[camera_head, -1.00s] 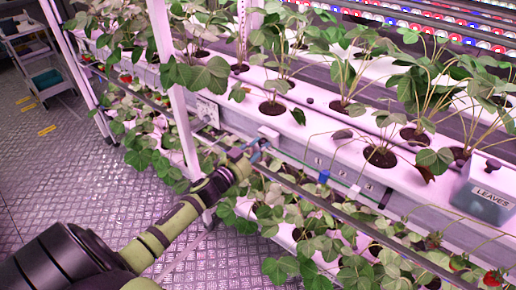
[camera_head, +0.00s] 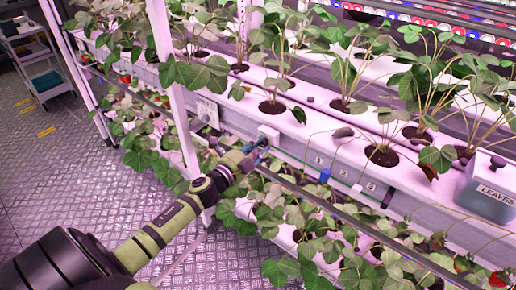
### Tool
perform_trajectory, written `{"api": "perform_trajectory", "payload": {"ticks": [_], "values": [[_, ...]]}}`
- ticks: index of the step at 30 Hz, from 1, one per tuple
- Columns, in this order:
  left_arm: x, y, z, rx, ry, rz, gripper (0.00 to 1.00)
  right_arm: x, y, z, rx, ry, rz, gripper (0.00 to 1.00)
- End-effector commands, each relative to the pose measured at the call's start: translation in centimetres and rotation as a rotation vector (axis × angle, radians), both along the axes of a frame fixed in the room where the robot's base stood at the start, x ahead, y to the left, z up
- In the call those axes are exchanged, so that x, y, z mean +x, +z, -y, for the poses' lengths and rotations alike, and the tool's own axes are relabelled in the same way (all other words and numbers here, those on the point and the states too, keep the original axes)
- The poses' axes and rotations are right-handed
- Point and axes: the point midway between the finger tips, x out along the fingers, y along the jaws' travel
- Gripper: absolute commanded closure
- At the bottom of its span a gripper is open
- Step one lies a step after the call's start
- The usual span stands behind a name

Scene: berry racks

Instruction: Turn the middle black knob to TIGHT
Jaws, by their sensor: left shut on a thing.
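My left gripper (camera_head: 259,153) reaches in from the left to the front of the white plant rack (camera_head: 325,140). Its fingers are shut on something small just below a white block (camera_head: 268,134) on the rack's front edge. The fingers hide most of it; its place fits a black knob, but I cannot read its setting or any TIGHT mark. My right gripper is not in view.
Strawberry plants hang above and below the gripper. A dark rail (camera_head: 325,207) runs along the rack front. A blue clip (camera_head: 324,176) and numbered labels (camera_head: 345,173) are to the right, with a LEAVES box (camera_head: 488,188) farther right.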

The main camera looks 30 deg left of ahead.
Motion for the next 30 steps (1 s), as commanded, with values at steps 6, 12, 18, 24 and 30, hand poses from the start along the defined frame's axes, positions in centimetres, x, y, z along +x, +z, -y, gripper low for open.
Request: {"api": "perform_trajectory", "payload": {"ticks": [6,12,18,24,30], "values": [[-0.04,-0.19,-0.19,0.110,0.005,0.005,1.00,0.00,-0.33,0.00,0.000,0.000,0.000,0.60],[-0.02,-0.10,-0.21,0.162,0.005,0.009,1.00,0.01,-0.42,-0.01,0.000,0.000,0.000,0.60],[0.00,-0.02,-0.23,0.178,0.005,0.012,1.00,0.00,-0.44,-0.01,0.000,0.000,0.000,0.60],[0.01,0.04,-0.24,0.178,0.006,0.012,1.00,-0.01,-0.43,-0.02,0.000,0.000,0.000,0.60],[0.02,0.08,-0.23,0.176,0.005,0.013,0.49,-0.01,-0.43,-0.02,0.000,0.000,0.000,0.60]]}}
